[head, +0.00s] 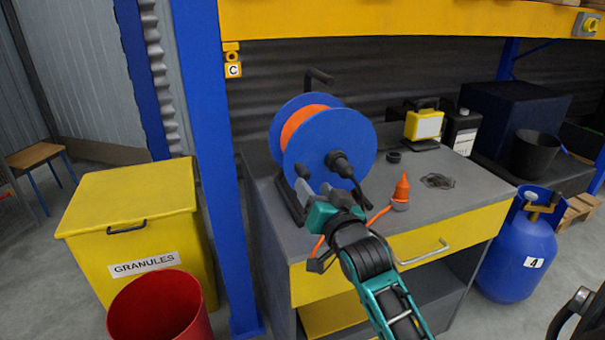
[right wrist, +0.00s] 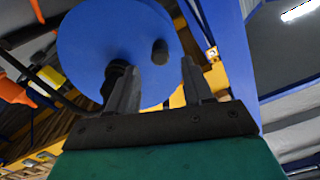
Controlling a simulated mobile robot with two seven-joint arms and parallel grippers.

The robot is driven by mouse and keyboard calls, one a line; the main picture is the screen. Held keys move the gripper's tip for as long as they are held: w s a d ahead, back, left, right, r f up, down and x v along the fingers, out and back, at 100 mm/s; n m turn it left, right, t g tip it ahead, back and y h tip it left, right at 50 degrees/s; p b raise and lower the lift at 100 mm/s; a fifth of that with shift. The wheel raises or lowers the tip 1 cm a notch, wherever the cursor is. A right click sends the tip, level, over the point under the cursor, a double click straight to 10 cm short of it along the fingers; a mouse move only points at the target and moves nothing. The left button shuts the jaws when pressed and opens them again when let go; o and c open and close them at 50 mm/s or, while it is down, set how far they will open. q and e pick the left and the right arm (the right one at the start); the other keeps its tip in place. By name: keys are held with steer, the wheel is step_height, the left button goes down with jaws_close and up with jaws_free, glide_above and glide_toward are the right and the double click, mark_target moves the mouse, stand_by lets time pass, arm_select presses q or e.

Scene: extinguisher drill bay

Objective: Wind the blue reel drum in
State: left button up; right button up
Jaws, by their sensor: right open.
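The blue reel drum (head: 362,151), wound with orange cable (head: 300,123), stands in a black frame on the grey bench top. It fills the upper middle of the right wrist view (right wrist: 95,40), with a black hub (right wrist: 117,70) and a short dark knob (right wrist: 160,52) on its face. My right gripper (head: 315,183) is in front of the drum's lower face, open and empty. In the right wrist view its fingers (right wrist: 158,85) stand apart, with the knob between them in the picture and beyond the tips. My left gripper is out of view.
A blue post (head: 212,160) stands close left, with a yellow granules bin (head: 135,215) beyond. A blue cylinder (head: 517,250) stands at right.

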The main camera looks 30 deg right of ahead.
mark_target(306, 178)
steer(key=x, duration=0.7)
steer(key=shift+w+b, duration=0.35)
jaws_close()
stand_by(0.3)
